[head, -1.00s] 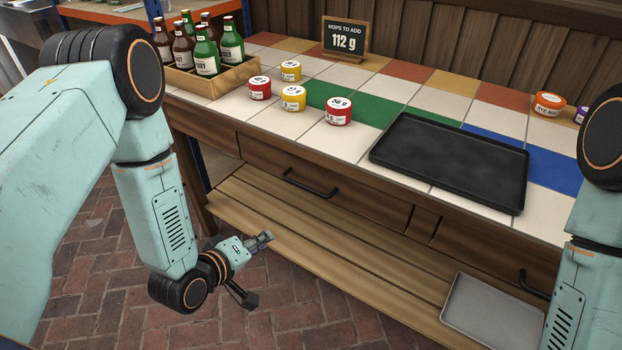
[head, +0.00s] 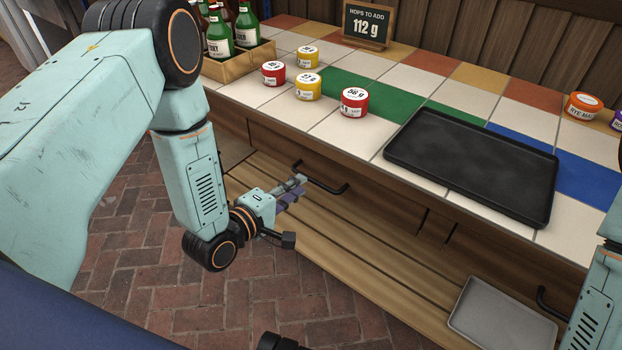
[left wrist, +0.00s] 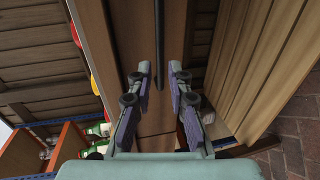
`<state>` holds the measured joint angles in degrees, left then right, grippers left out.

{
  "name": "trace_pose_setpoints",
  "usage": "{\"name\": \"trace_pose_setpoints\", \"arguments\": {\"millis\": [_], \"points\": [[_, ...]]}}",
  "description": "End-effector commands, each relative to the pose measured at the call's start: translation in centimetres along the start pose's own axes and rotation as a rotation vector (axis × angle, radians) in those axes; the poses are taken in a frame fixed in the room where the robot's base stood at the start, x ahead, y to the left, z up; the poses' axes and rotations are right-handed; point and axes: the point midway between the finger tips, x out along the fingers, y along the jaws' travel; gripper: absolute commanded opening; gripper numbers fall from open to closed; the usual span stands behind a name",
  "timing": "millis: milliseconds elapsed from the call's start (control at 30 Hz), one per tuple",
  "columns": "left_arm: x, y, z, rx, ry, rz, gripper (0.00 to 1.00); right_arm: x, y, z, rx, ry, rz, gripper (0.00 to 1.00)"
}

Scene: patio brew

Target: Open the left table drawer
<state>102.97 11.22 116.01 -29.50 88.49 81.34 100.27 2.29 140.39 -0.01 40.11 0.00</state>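The left drawer (head: 372,196) sits flush under the tiled tabletop and looks shut. Its dark bar handle (head: 335,189) is partly hidden behind my gripper in the head view. My left gripper (head: 294,186) is at the handle's left part in that view. In the left wrist view my left gripper (left wrist: 159,70) has its two fingers apart, with the dark handle (left wrist: 164,40) running up between and beyond their tips. No contact with the handle is clear. My right gripper is not in view; only part of that arm shows at the right edge.
A black tray (head: 470,165) and several lidded tubs, including a red one (head: 354,102), stand on the tabletop. A bottle crate (head: 240,64) is at the left. A slatted lower shelf (head: 350,245) holds a grey tray (head: 500,315). Another drawer handle (head: 550,304) is at the right.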

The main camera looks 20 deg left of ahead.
Motion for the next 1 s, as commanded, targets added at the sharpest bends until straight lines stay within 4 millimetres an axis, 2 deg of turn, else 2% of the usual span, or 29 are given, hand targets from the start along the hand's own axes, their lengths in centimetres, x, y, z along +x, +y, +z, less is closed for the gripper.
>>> {"name": "trace_pose_setpoints", "arguments": {"millis": [33,200,400,700,933,1000], "points": [[1.0,-0.2,0.1,0.004,-0.003,0.003,0.19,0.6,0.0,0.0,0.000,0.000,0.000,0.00],[3.7,-0.2,0.1,0.003,-0.002,0.001,0.19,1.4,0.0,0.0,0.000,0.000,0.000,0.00],[5.5,0.0,0.1,0.002,-0.002,0.001,0.19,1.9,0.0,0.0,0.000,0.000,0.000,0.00],[5.8,0.1,0.1,0.002,-0.001,-0.001,0.19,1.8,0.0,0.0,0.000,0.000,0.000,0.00],[5.8,0.0,0.1,0.002,-0.001,-0.001,0.00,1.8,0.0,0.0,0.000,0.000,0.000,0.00],[5.8,0.0,0.1,0.002,-0.001,-0.001,0.00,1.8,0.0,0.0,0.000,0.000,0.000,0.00]]}}
